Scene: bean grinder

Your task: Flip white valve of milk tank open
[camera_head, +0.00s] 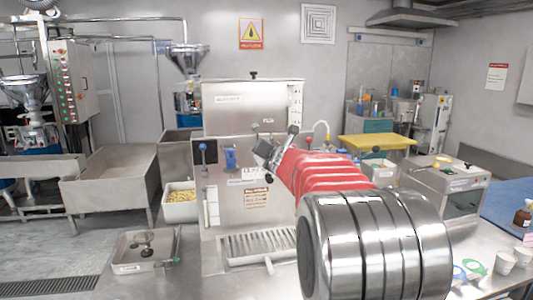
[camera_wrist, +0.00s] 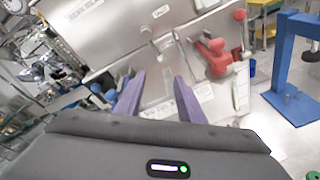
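The steel tank (camera_head: 250,125) stands at the middle of the head view, its front panel carrying labels and small levers. It fills the upper part of the wrist view (camera_wrist: 120,45), tilted. In the wrist view a white lever-like part (camera_wrist: 240,87) is at the panel's right, beside a red valve (camera_wrist: 217,58); I cannot tell for sure that it is the white valve. My gripper (camera_wrist: 160,78) is open, its two purple fingers apart in front of the panel, with nothing seen held. In the head view my gripper (camera_head: 268,150) is before the tank; the arm hides the panel's right side.
A blue-topped lever (camera_head: 202,148) and blue valve (camera_head: 231,158) are on the panel's left. A drip grate (camera_head: 258,245) lies below it. A tray (camera_head: 143,252) is at left, a steel box machine (camera_head: 447,185) at right. A blue stand (camera_wrist: 290,70) shows in the wrist view.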

